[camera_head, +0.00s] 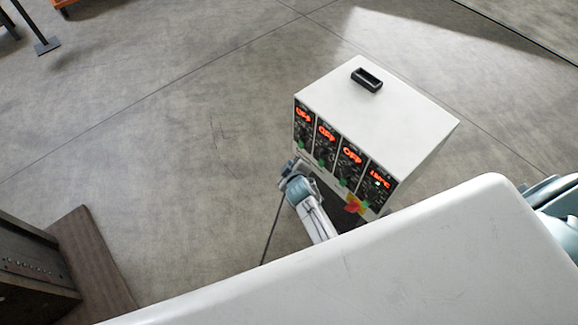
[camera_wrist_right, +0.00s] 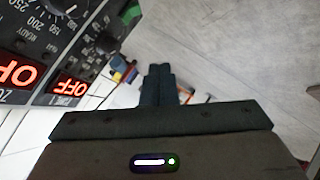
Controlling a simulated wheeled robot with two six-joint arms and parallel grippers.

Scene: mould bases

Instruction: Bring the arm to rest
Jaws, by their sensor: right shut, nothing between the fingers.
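My right gripper (camera_wrist_right: 160,70) shows in the right wrist view with its dark fingers together and nothing between them. It is beside the front panel of a white control box (camera_head: 385,90), apart from the knobs as far as I can tell. In the head view my right arm's pale link and teal joint stand in front of the box's lower front. I cannot make out the fingers there. My left gripper is in neither view.
The box has a black top handle (camera_head: 367,80), orange displays, several reading OFF, and black knobs. A red and yellow item (camera_head: 354,204) is by its lower front. A dark cabinet (camera_head: 30,265) stands at the lower left. The grey floor (camera_head: 150,130) left of the box is clear.

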